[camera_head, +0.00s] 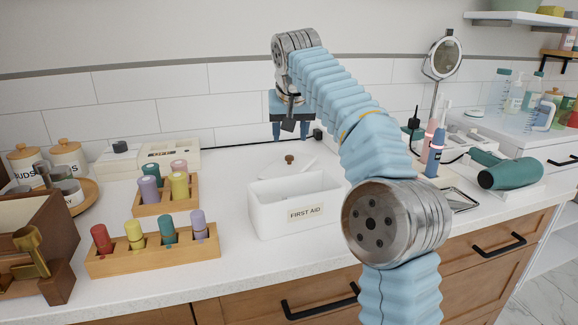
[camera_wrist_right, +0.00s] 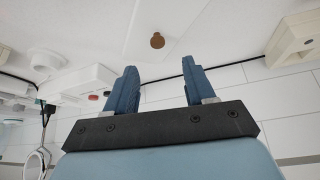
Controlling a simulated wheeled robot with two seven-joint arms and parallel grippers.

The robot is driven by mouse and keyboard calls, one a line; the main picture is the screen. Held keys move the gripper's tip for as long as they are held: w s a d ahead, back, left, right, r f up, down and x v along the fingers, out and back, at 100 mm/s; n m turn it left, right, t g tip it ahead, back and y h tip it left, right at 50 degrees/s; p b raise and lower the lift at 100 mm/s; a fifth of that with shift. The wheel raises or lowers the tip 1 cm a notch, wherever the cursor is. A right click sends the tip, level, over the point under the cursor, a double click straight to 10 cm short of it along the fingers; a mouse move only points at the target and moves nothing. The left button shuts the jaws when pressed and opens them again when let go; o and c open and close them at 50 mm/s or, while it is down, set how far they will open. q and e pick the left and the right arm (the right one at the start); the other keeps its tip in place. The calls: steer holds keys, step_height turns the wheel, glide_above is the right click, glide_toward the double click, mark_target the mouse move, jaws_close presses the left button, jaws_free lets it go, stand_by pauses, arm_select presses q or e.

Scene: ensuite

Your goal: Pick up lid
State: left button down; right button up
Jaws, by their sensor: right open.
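The lid (camera_head: 272,167) is white with a small round brown knob (camera_head: 289,158). It lies on the counter just behind the open white FIRST AID box (camera_head: 267,214), which hides its near part. In the right wrist view the knob (camera_wrist_right: 157,40) shows beyond the fingertips, roughly centred between them; the lid's white surface blends with the counter. My right gripper (camera_head: 290,137) points down above and apart from the lid, near the tiled wall. Its two blue fingers are spread, with nothing between them in the wrist view (camera_wrist_right: 159,68). My left gripper is out of view.
Wooden holders with coloured rolls (camera_head: 155,256) stand left of the box. A wooden organiser (camera_head: 42,222) is at far left. A green hair dryer (camera_head: 508,172), electric toothbrushes (camera_head: 436,152) and a round mirror (camera_head: 443,57) are at right. The tiled wall closes the back.

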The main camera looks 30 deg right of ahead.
mark_target(289, 156)
steer(key=x, duration=0.8)
steer(key=shift+s+f, duration=0.15)
steer(key=shift+f, duration=0.1)
jaws_close()
